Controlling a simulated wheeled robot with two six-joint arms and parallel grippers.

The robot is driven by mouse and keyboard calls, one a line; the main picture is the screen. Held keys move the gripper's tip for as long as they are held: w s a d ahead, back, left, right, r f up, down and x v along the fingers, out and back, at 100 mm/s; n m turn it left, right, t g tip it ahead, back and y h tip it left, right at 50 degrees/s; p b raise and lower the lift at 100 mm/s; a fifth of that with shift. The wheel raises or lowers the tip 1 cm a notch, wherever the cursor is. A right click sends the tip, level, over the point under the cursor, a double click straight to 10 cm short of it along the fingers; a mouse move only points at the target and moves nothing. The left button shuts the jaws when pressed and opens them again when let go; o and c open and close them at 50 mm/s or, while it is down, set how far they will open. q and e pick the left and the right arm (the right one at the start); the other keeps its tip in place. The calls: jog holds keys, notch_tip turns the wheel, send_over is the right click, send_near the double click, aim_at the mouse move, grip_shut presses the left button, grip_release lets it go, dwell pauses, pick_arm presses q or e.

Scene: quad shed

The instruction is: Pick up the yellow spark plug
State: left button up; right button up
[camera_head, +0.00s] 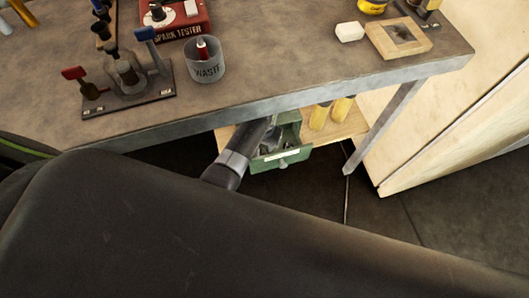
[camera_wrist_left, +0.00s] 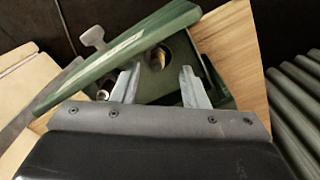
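A small piece with a yellowish part (camera_wrist_left: 158,58) lies inside the green drawer, between and beyond the fingertips in the left wrist view. It may be the yellow spark plug, but it is mostly in shadow. My left gripper (camera_wrist_left: 160,78) is open, with its two fingers apart and reaching into the drawer. In the head view the arm comes down to the green drawer (camera_head: 282,161) under the bench; the fingertips and most of the contents are hidden there. A metallic piece (camera_wrist_left: 103,95) lies by the left finger. My right gripper is not in view.
The drawer front (camera_wrist_left: 125,50) rises close beside the fingers. The workbench (camera_head: 260,85) edge overhangs the drawer. Two yellow cylinders (camera_head: 320,116) stand on the wooden shelf to the right. A waste cup (camera_head: 206,72) and a red spark tester (camera_head: 180,32) stand on the bench.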

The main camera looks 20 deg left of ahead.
aim_at(264, 149)
pick_arm(q)
notch_tip(264, 149, down, 3)
jog(key=shift+d+r+b, duration=0.1)
jog(key=shift+b, duration=0.25)
jog(key=shift+f, duration=0.45)
jog(key=shift+c, duration=0.9)
grip_shut()
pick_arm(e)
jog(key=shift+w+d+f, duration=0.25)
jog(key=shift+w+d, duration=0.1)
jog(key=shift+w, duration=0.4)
pick_arm(q)
notch_tip(264, 149, up, 10)
jog(key=p, duration=0.2)
jog(key=shift+f+p, duration=0.25)
jog(key=shift+p, duration=0.15)
jog(key=shift+r, duration=0.3)
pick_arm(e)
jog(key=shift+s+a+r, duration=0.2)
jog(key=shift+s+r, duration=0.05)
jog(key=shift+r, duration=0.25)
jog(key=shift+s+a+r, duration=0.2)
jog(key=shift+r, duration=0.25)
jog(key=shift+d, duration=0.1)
